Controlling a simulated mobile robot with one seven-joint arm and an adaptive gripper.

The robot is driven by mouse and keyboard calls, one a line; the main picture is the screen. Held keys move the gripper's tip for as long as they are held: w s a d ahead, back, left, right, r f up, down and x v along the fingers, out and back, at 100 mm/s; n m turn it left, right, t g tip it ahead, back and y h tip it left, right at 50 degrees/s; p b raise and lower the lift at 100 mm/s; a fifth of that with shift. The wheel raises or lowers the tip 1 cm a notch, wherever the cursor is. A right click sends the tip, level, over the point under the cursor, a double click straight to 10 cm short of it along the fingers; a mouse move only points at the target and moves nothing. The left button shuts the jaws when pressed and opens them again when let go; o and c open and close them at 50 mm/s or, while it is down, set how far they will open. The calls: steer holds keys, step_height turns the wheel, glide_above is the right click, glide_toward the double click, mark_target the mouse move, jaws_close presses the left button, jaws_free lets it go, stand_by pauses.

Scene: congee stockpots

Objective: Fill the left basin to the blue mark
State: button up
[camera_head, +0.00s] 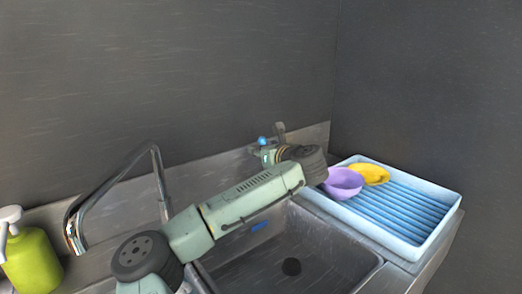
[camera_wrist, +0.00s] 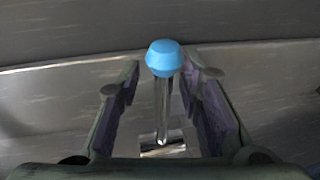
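A blue knob (camera_wrist: 164,57) on a thin metal lever (camera_wrist: 162,98) stands between the fingers of my gripper (camera_wrist: 162,83) in the wrist view. The fingers are apart, with gaps on both sides of the lever. In the head view my gripper (camera_head: 272,152) is at the back wall, with the blue knob (camera_head: 262,140) just beyond it. A curved metal spout (camera_head: 110,180) stands at the left.
A pale blue ribbed tray (camera_head: 410,215) at the right holds a purple bowl (camera_head: 343,183) and a yellow piece (camera_head: 371,174), close to my wrist. A green pump bottle (camera_head: 32,262) stands at the far left. A low metal backsplash runs behind the sink.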

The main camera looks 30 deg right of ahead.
steer(key=v, duration=1.2)
steer(key=shift+f, duration=0.1)
